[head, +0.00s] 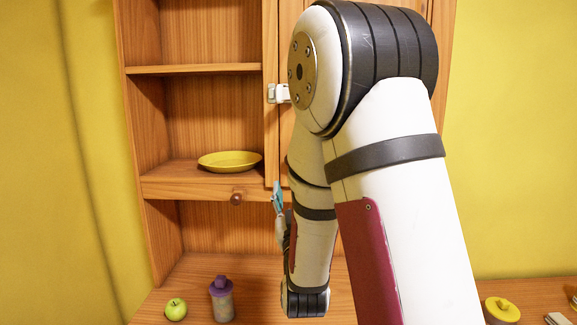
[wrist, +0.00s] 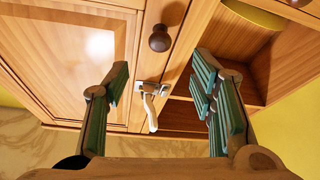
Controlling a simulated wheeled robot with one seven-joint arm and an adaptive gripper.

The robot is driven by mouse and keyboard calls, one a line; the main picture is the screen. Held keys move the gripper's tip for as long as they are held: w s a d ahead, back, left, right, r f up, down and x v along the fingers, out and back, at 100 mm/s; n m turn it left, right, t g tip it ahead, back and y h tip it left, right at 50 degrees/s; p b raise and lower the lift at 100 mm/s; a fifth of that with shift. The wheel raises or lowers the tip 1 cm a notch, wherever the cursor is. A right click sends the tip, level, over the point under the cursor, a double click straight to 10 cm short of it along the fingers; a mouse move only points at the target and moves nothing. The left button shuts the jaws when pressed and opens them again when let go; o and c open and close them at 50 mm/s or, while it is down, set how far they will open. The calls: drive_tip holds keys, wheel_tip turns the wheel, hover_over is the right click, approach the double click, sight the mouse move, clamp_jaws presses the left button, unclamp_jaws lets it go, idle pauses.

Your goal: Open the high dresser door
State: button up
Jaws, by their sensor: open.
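The high dresser door (wrist: 75,55) is a wooden panel at the left of the wrist view and looks shut. In the head view my arm covers most of it. Its pale metal handle (wrist: 150,105) sits near the door's edge; it also shows in the head view (head: 279,93), left of my arm. My gripper (wrist: 163,72) is open and empty, with a green-padded finger on either side of the handle in the picture. I see no contact. In the head view my gripper (head: 278,200) is partly hidden by my arm, below the handle.
A round dark knob (wrist: 159,38) is close to the handle in the wrist view. Open shelves beside the door hold a yellow plate (head: 230,161). A green apple (head: 176,309) and a purple-lidded jar (head: 222,299) stand below.

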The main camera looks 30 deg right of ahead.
drive_tip(key=shift+b+x, duration=4.05)
drive_tip(key=shift+x, duration=1.9)
clamp_jaws()
